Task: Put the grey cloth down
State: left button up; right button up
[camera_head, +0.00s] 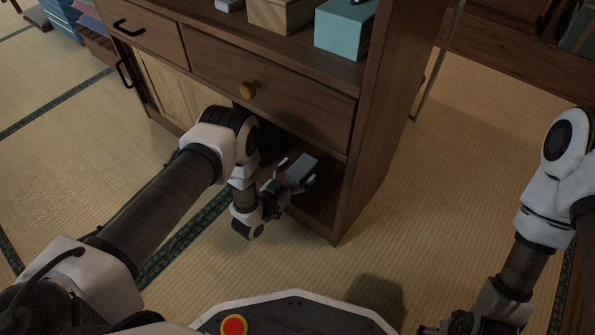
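The grey cloth (302,168) looks like a small folded block. It is at the open lower compartment of the wooden cabinet (348,190), toward its right side. My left gripper (297,174) has a finger on either side of the cloth and appears shut on it. Whether the cloth touches the compartment floor (318,208) I cannot tell. My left arm hides part of the opening. My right gripper (432,328) is low at the bottom right edge, partly cut off, away from the cabinet; its fingers are too dark to read.
A drawer with a round knob (248,90) sits above the opening, and the cabinet's right side panel stands close to my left gripper. A teal box (343,32) and a wooden box (280,14) stand on the shelf above. The tatami (480,150) right of the cabinet is clear.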

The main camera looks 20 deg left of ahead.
pick_arm(q)
jog(key=shift+s+r+p, duration=0.15)
jog(key=shift+r+p, duration=0.1)
jog(key=shift+p, duration=0.1)
jog(key=p+v, duration=0.6)
jog(key=v, duration=0.5)
jog(key=shift+s+a+p, duration=0.15)
jog(key=shift+s+p, duration=0.2)
pick_arm(e)
notch_tip(320, 180, up, 8)
jog(key=s, duration=0.2)
jog(key=shift+f, duration=0.15)
